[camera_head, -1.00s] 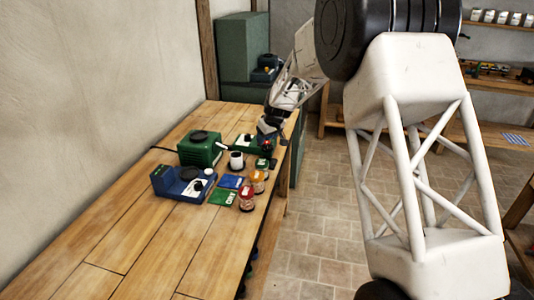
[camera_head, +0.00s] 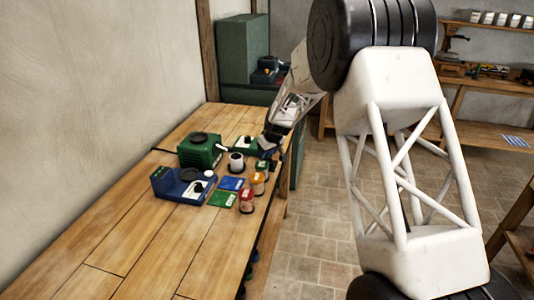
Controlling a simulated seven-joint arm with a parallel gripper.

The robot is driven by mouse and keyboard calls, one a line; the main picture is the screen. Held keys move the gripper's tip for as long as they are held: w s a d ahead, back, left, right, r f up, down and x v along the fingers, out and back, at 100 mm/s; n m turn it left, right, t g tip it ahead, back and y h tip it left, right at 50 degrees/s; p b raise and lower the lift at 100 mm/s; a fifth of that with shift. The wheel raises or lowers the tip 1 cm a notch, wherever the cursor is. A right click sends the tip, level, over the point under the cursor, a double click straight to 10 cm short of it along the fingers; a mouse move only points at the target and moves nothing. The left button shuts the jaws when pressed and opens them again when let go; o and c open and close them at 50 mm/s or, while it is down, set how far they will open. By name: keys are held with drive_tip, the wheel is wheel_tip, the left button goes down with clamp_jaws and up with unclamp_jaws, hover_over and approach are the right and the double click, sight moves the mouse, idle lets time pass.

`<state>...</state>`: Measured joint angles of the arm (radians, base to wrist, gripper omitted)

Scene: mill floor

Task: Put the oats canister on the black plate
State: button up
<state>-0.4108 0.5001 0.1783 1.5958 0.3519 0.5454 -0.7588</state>
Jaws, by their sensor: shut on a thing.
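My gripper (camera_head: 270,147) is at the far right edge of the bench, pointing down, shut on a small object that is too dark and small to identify. Close below and left of it is a small green canister (camera_head: 262,165); I cannot tell whether they touch. An orange-lidded canister (camera_head: 257,184) and a red-lidded canister (camera_head: 246,201) stand nearer. I cannot read which is the oats. Black round plates show on the blue machine (camera_head: 171,186), the green box machine (camera_head: 199,153) and possibly the flat green unit (camera_head: 240,147).
The near wooden bench top (camera_head: 150,245) is clear. The bench's right edge drops to the tiled floor.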

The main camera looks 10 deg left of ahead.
drive_tip(key=shift+f, duration=0.2)
drive_tip(key=shift+f, duration=0.15)
drive_tip(key=o, duration=1)
drive_tip(key=shift+o, duration=0.2)
drive_tip(key=v, duration=1.2)
drive_tip(key=shift+d, duration=0.1)
idle(0.4)
